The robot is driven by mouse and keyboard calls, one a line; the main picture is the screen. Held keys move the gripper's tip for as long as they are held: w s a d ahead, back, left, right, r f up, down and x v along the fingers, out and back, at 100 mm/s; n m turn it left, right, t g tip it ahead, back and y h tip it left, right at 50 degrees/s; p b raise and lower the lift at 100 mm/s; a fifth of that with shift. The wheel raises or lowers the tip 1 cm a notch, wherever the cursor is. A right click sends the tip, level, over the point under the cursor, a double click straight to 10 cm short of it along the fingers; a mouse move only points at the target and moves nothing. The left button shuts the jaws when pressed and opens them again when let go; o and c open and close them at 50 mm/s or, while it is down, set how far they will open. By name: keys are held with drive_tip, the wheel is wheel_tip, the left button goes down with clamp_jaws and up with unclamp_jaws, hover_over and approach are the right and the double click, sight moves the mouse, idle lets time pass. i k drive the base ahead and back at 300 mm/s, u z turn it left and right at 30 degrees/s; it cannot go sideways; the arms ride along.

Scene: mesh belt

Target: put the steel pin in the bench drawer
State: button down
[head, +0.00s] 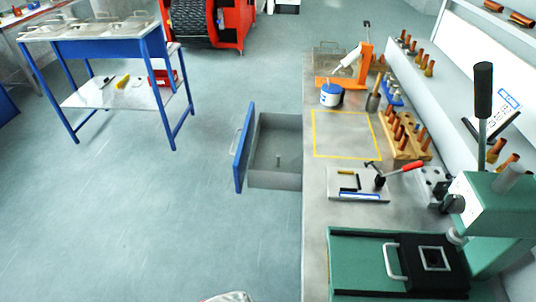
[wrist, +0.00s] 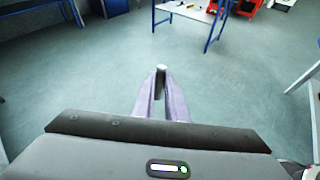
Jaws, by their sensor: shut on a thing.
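My gripper (wrist: 161,92) is shut on the steel pin (wrist: 161,71), a short grey cylinder upright between the fingertips in the wrist view. Open floor lies behind the pin there. The bench drawer (head: 274,181), grey with a blue front, is pulled out from the left side of the bench in the head view. A small grey upright piece (head: 278,160) shows inside the drawer; I cannot tell what it is. The fingers and the held pin are not visible in the head view, and the drawer is not seen in the wrist view.
The bench (head: 318,205) carries a green press (head: 484,215), a wooden rack (head: 405,145) with copper-coloured pieces, an orange stand (head: 366,63) and a white-blue pot (head: 331,95). A blue-framed table (head: 112,45) stands at the far left. The floor left of the drawer is clear.

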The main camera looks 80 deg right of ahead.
sight(281, 142)
drive_tip(key=z, duration=0.7)
drive_tip(key=i, duration=2.05)
drive_tip(key=z, duration=1.35)
